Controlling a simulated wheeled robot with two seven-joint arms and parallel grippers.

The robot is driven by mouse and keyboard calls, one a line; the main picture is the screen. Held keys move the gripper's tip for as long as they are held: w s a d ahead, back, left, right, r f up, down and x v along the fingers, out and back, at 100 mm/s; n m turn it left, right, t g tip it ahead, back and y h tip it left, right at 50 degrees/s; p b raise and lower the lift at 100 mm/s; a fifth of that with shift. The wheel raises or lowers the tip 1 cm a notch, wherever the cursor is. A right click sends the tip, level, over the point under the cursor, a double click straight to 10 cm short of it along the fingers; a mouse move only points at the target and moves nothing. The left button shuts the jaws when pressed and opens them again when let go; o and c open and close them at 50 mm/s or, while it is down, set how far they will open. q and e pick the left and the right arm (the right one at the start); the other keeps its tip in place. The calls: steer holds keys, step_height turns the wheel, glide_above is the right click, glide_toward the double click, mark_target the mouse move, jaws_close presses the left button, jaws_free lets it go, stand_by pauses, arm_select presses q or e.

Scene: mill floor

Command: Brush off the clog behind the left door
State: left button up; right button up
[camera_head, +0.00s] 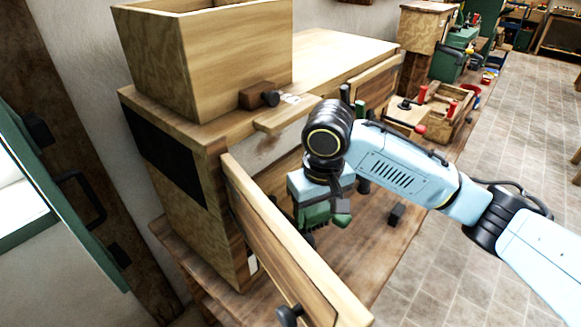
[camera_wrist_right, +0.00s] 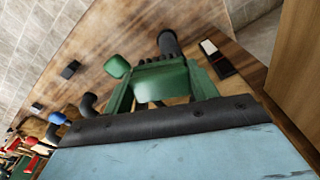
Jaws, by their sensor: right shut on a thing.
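The wooden machine cabinet (camera_head: 190,215) stands at the left under a large open wooden box. Its left door (camera_head: 285,245) is swung open toward me. My right gripper (camera_head: 318,218) points down in front of the cabinet, beyond the open door, partly hidden by my own wrist. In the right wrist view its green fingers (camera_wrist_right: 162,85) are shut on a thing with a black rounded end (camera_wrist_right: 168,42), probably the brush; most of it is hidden. The clog is not visible; the door and my arm cover the lower opening. My left gripper is out of view.
A second wooden door (camera_head: 377,82) stands open farther along the cabinet. A small dark block (camera_head: 396,214) lies on the wooden bench (camera_head: 375,255). A wooden tray with red-handled tools (camera_head: 435,110) stands farther back. Tiled floor lies free at the right.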

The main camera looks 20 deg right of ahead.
steer(key=w+a+n+t+y, duration=0.1)
steer(key=a+n+t+y, duration=0.2)
steer(key=a, duration=0.4)
steer(key=d+r+n+t+y+p, duration=0.25)
steer(key=r+t+y, duration=0.4)
steer(key=t, duration=0.45)
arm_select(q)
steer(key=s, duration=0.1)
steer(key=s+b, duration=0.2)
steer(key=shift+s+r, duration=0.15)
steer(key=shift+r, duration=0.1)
arm_select(e)
steer(key=x, duration=0.6)
steer(key=shift+w+d+f, duration=0.2)
steer(key=shift+d+f, duration=0.1)
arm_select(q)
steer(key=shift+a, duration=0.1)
arm_select(e)
steer(key=shift+y+x, duration=0.25)
steer(key=shift+x, duration=0.9)
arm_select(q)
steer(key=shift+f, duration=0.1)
arm_select(e)
steer(key=shift+d, duration=0.1)
